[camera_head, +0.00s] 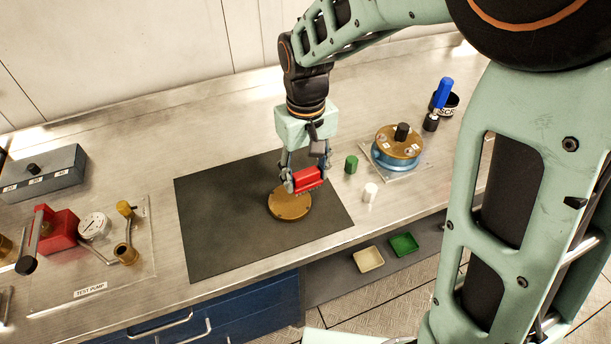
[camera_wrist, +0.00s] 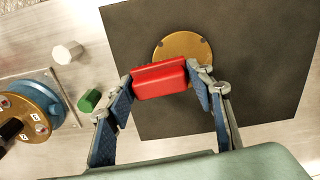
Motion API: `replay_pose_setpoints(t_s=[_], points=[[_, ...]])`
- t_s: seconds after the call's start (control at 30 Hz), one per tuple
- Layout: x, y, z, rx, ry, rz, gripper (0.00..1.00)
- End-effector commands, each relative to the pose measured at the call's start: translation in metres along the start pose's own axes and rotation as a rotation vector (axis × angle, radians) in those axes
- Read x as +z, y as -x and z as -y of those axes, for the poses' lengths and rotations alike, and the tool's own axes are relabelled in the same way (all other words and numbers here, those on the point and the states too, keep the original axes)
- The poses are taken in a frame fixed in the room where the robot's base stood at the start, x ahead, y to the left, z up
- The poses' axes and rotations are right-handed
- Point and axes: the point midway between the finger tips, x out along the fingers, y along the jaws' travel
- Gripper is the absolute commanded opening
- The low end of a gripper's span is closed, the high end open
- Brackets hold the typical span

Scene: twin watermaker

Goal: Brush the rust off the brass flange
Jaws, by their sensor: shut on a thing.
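The brass flange (camera_head: 287,206) is a round golden disc lying flat on the dark mat (camera_head: 215,235). It also shows in the wrist view (camera_wrist: 184,46), partly hidden by the brush. My gripper (camera_head: 306,184) is shut on a red brush (camera_head: 308,177), a block with a raised handle ridge that also shows in the wrist view (camera_wrist: 160,80). The brush is over the flange's upper right side in the head view. Whether its underside touches the flange I cannot tell. The visible part of the flange looks plain brass, and any rust is too small to tell.
A blue pump housing with a brass cover (camera_head: 398,147) stands right of the mat. A green cylinder (camera_head: 351,164) and a white cap (camera_head: 370,192) stand between them. A blue-handled tool (camera_head: 441,95) is behind. The test pump (camera_head: 95,226) is at left. The mat's left half is clear.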

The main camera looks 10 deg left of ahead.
Motion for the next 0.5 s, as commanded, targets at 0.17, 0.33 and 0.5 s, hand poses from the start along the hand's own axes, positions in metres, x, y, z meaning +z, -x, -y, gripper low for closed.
replay_pose_setpoints(t_s=[0.17,0.33,0.5], points=[[-0.002,0.021,-0.002,0.0,-0.001,0.0,0.22],[-0.004,0.034,-0.004,0.0,-0.003,0.0,0.22],[-0.004,0.038,-0.004,0.0,-0.003,-0.001,0.22]])
